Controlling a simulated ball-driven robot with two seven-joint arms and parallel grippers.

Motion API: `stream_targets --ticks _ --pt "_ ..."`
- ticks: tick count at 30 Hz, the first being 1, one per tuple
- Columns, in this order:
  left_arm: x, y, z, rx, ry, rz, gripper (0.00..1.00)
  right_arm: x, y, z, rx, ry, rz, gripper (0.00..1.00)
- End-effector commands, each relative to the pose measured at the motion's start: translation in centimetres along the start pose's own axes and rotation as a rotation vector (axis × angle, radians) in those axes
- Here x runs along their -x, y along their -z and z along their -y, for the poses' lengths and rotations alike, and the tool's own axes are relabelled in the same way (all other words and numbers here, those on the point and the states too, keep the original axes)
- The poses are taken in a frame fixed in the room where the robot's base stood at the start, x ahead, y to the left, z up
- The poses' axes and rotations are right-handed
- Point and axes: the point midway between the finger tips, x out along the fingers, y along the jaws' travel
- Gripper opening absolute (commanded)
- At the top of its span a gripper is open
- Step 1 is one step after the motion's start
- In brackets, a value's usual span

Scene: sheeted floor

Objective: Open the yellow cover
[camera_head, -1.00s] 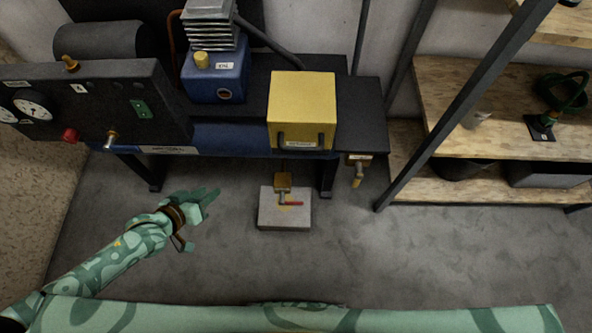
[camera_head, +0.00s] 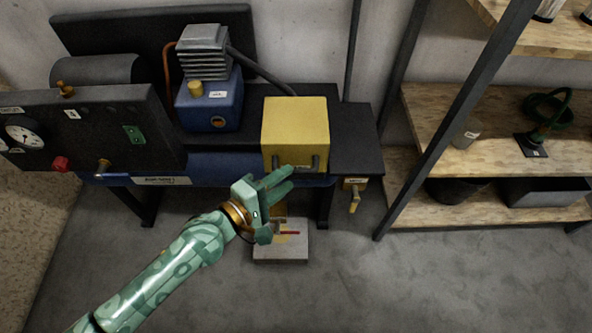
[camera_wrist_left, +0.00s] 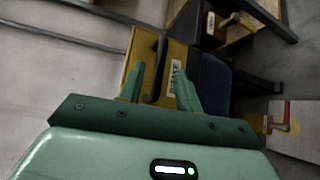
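The yellow cover (camera_head: 296,127) is a box-like lid on the right part of the dark bench, and it sits closed. A dark handle is on its front face, near a white label. My left gripper (camera_head: 287,180) is open just in front of the lower front of the cover. In the left wrist view the cover (camera_wrist_left: 139,52) lies ahead, and its dark handle (camera_wrist_left: 159,68) shows between the two spread green fingers (camera_wrist_left: 158,88). I cannot tell if the fingers touch it. My right gripper is not in view.
A blue compressor (camera_head: 209,105) stands left of the cover, with a gauge panel (camera_head: 90,130) further left. A grey block with a red lever (camera_head: 281,246) is on the floor below. A yellow-handled valve (camera_head: 354,196) hangs at the bench's right end. Wooden shelves (camera_head: 470,155) stand right.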

Motion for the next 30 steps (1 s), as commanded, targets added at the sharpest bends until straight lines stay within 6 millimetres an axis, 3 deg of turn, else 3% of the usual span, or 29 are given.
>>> stream_targets --ticks 3,7,18,22,30 --pt "-2.3 0.0 0.2 0.004 -0.001 -0.001 0.34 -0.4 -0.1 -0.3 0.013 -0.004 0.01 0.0" --pt "-3.8 0.1 0.2 0.001 0.0 -0.001 0.34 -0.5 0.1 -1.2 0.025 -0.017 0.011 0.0" --pt "-4.4 0.0 0.0 -0.002 0.001 0.0 0.34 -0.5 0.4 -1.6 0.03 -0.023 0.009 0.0" --pt "-4.4 0.0 0.0 -0.002 0.001 0.0 0.01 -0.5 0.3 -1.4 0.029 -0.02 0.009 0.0" --pt "-4.3 -0.1 -0.2 0.002 0.005 0.0 0.0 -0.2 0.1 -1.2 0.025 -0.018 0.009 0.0"
